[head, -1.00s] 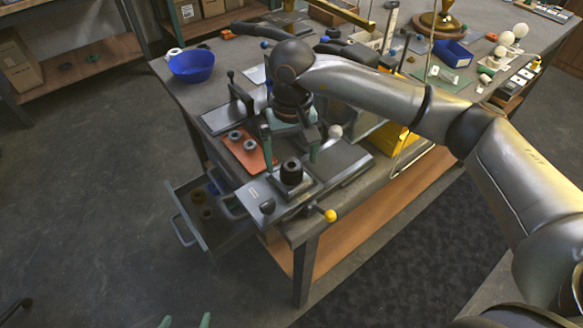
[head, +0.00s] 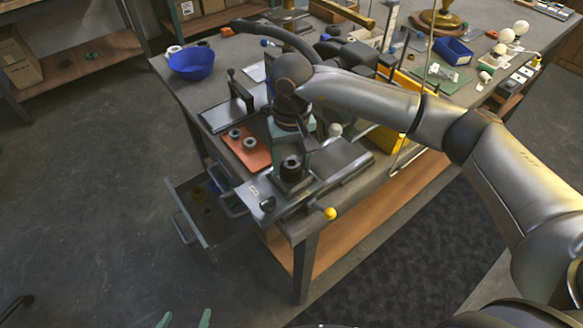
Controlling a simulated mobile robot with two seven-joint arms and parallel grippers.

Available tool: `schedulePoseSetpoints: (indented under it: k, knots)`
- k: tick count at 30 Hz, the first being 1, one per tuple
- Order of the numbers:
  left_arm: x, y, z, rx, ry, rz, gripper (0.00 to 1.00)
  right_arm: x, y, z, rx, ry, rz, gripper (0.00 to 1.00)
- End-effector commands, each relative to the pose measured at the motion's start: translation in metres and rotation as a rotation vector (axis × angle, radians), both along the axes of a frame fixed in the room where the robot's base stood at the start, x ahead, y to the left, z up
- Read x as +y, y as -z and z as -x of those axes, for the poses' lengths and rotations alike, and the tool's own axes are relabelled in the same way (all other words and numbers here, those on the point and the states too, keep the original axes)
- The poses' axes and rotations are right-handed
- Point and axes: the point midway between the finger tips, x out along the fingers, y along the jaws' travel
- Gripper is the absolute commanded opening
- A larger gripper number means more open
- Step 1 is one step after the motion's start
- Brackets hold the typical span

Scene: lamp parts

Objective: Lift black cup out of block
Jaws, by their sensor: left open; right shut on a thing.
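The black cup (head: 291,168) is a short dark cylinder with an open top. It stands upright at the metal block (head: 268,194) near the front corner of the bench. My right gripper (head: 292,160) comes from above and behind, its green fingers shut on the cup's sides. The fingers and the dark metal hide the cup's lower part, so I cannot tell how deep it sits in the block. My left gripper (head: 186,319) shows only its green fingertips at the bottom edge, open and empty, far from the cup.
A yellow-knobbed lever (head: 329,213) sticks out in front of the block. An orange plate (head: 246,150) with grey rings lies to its left. An open drawer (head: 207,219) hangs below. A blue bowl (head: 191,64) stands at the back left. My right arm crosses the bench.

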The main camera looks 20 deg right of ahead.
Motion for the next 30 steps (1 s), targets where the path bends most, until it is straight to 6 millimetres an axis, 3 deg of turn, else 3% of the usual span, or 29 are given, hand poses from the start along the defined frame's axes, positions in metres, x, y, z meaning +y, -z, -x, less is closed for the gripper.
schedulePoseSetpoints:
  k: [1,7,20,27,30]
  knots:
    - [0.0,0.0,0.0,0.0,0.0,0.0,1.0,0.0,0.0,0.0,-0.001,0.0,0.0,0.33]
    - [0.0,0.0,0.0,0.0,0.0,0.0,1.0,0.0,0.0,0.0,-0.001,0.0,0.0,0.1]
    - [0.0,0.003,0.0,0.0,0.0,0.0,1.0,0.0,-0.008,-0.001,-0.004,0.0,-0.001,0.09]
    - [0.0,0.012,0.0,0.0,0.0,0.0,1.0,0.001,-0.032,-0.001,-0.005,-0.001,-0.001,0.09]
    - [0.0,0.012,0.0,0.0,0.001,-0.001,1.0,0.01,-0.045,0.007,-0.004,-0.003,-0.002,0.09]
